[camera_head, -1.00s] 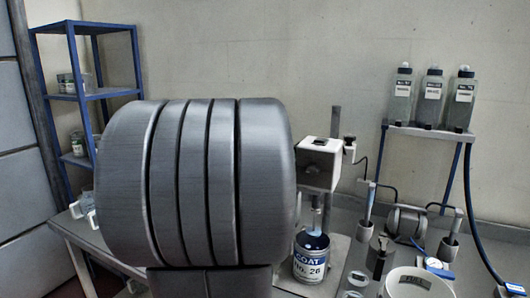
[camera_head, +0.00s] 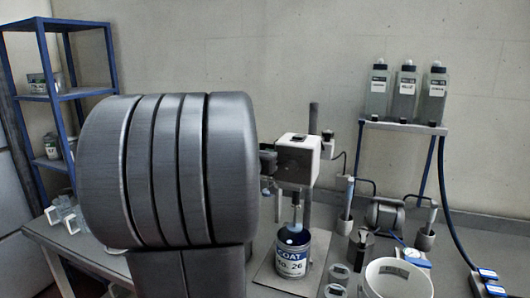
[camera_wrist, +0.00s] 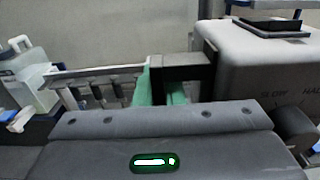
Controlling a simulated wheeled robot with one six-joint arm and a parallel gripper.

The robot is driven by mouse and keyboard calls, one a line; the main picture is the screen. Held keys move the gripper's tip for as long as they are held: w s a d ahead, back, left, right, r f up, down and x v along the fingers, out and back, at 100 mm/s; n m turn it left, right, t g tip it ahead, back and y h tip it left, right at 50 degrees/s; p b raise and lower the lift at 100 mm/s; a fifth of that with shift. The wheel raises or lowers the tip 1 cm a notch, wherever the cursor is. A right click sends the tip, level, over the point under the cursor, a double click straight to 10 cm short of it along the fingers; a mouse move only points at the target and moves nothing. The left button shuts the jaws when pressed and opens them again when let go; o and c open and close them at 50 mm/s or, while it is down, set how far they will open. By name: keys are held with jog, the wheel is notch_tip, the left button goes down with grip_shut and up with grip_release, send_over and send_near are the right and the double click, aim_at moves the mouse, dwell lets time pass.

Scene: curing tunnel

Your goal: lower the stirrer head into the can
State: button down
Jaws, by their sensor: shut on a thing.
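The stirrer head (camera_head: 298,160) is a pale box on a dark upright post, above the can. It fills the right of the wrist view (camera_wrist: 255,65). A black handle (camera_wrist: 185,68) sticks out from its side. My gripper (camera_wrist: 162,85), with green finger pads, is shut on this handle. In the head view, dark parts of my gripper (camera_head: 268,160) show at the head's left side. The can (camera_head: 291,262), labelled COAT No. 26, stands upright under the head. A pale shaft (camera_head: 297,212) hangs from the head to the can's mouth; whether its tip is inside is unclear.
My large grey arm covers the left middle of the head view. A white bucket (camera_head: 398,280), small jars and probe holders stand right of the can. Several bottles (camera_head: 407,95) stand on a raised shelf behind. A blue rack (camera_head: 65,95) is at the left.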

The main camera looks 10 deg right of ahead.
notch_tip(320, 180, down, 14)
jog(key=b, duration=1.5)
jog(key=shift+f, duration=0.15)
jog(key=c, duration=2)
grip_release()
jog(key=o, duration=0.4)
jog(key=shift+o, duration=0.4)
jog(key=shift+r, duration=0.2)
jog(key=v, duration=1.4)
